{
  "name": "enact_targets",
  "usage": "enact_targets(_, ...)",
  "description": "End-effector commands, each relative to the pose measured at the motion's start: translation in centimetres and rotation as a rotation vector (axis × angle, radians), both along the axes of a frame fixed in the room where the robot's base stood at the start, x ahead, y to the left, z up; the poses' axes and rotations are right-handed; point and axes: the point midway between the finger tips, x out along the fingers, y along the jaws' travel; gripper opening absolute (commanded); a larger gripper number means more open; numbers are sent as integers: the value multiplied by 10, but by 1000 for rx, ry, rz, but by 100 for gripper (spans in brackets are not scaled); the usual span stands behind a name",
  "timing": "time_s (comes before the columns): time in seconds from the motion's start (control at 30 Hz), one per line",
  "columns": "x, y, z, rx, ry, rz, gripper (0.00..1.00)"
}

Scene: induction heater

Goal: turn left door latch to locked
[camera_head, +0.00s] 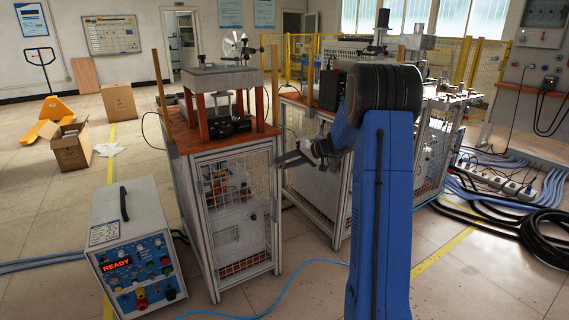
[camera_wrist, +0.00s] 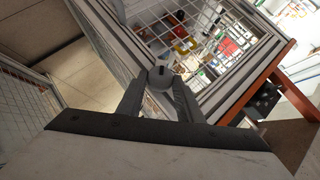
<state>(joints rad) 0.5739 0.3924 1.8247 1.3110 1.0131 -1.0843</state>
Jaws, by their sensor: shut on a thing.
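The door latch (camera_wrist: 161,76) is a small round grey knob with a dark mark on its face, at the edge of a mesh door frame in the wrist view. My gripper (camera_wrist: 159,92) is shut on it, one dark finger on each side. In the head view, my gripper (camera_head: 284,160) is at the right edge of the left cabinet's mesh door (camera_head: 235,215). The latch is too small to make out there. The door looks shut. I cannot tell from the mark whether the latch is locked.
A control box (camera_head: 134,245) with a red READY display stands on the floor at left. A second mesh cabinet (camera_head: 310,165) stands close on the right, leaving a narrow gap. A blue cable (camera_head: 265,304) crosses the floor in front. Black hoses (camera_head: 545,235) lie at right.

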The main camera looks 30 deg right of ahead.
Motion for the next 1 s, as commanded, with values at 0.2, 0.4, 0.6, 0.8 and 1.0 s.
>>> enact_targets(0.2,0,-4,-6,207,10,-2,10)
enact_targets(0.4,0,-5,-9,392,16,0,10)
enact_targets(0.6,0,-5,-12,555,22,-1,10)
enact_targets(0.8,0,-5,-14,677,26,-1,10)
enact_targets(1.0,0,-5,-14,751,28,0,10)
